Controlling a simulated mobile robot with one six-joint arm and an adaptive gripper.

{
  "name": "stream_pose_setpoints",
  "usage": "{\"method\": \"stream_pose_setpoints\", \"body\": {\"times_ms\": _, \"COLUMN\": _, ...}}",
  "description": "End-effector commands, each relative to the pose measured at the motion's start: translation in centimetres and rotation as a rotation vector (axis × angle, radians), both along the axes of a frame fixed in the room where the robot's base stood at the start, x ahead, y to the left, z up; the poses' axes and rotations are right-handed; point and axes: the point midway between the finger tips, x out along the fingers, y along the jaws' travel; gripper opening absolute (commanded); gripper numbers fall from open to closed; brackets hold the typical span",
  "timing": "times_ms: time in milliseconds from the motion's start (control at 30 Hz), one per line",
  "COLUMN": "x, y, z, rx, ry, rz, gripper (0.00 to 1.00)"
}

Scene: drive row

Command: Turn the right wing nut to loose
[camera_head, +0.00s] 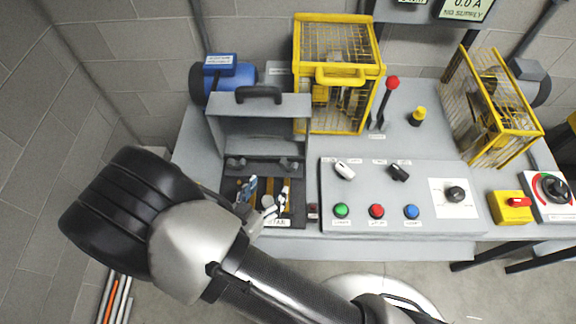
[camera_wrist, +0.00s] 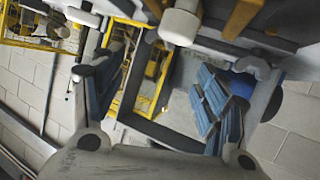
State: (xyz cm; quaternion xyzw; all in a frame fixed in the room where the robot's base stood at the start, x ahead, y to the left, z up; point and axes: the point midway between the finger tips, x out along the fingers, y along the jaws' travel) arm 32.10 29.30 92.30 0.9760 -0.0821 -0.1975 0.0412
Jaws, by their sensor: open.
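The box (camera_head: 228,212) at the left of the bench stands with its lid (camera_head: 258,112) raised. Two dark wing-shaped knobs sit on a dark bar at its back: the right wing nut (camera_head: 289,163) and the left one (camera_head: 236,163). My gripper (camera_head: 266,192) is over the box's open front, fingers spread, with the wing nuts behind it. In the wrist view my gripper (camera_wrist: 158,75) shows two blue-padded fingers apart with nothing between their tips. I cannot tell from these views how far the right wing nut is turned, or whether a finger touches anything.
A control panel (camera_head: 400,213) with knobs and coloured buttons adjoins the box on the right. A yellow cage (camera_head: 337,72) stands behind, and a blue motor (camera_head: 228,78) is behind the lid. A pale cylinder (camera_wrist: 180,22) is close ahead in the wrist view.

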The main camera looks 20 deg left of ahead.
Motion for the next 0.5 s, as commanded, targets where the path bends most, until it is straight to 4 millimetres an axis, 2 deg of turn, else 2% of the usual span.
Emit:
{"method": "stream_pose_setpoints", "body": {"times_ms": 33, "x": 1.2, "y": -0.4, "z": -0.7, "rx": 0.001, "ry": 0.000, "rz": -0.007, "gripper": 0.67}}
{"method": "stream_pose_setpoints", "body": {"times_ms": 200, "x": 4.6, "y": -1.1, "z": -2.1, "rx": 0.001, "ry": 0.000, "rz": -0.007, "gripper": 0.67}}
{"method": "stream_pose_setpoints", "body": {"times_ms": 500, "x": 9.9, "y": -2.0, "z": -4.3, "rx": 0.003, "ry": 0.000, "rz": -0.003, "gripper": 0.67}}
